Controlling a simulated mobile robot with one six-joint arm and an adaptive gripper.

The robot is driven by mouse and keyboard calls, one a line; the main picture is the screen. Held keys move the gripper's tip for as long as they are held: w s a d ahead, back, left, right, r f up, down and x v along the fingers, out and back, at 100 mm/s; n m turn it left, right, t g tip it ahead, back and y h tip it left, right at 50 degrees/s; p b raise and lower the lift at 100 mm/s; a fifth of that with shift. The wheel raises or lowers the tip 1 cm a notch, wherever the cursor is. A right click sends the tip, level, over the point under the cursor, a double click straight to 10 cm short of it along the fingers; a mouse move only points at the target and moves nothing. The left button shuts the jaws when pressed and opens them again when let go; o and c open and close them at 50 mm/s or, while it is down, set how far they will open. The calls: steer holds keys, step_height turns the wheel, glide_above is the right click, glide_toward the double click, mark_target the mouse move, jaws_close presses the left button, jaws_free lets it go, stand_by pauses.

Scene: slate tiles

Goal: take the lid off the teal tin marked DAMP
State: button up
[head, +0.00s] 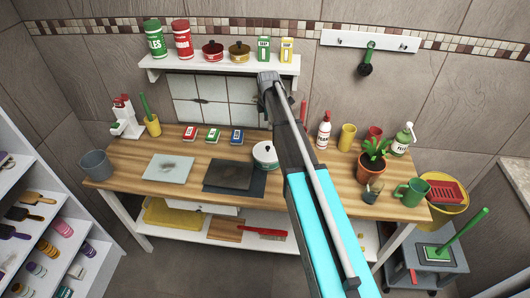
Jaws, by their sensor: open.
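I cannot make out a teal tin marked DAMP in the head view. My own arm crosses the middle of the picture and hides part of the wooden worktop (215,205) and the wall behind it. The fingers of my gripper do not show; the visible upper end of my arm is a dark grey joint in front of the shelf's right part. A white lidded pot (264,156) stands on the worktop just left of my arm.
A wall shelf (217,67) holds several canisters, pots and cartons. Three small boxes (213,135), a grey plate (168,168) and a dark board (233,175) lie on the worktop. A potted plant (373,160), green mug (411,192) and bottles crowd its right.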

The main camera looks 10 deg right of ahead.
mark_target(267, 147)
steer(key=shift+a+f, duration=0.1)
step_height(267, 147, down, 8)
steer(key=b, duration=0.8)
steer(key=shift+f+b, duration=0.15)
steer(key=shift+b, duration=0.15)
steer(key=shift+s+f+b, duration=0.2)
steer(key=shift+f+b, duration=2.4)
steer(key=shift+f, duration=0.05)
steer(key=shift+c, duration=0.3)
steer(key=shift+r, duration=0.1)
steer(key=c, duration=0.9)
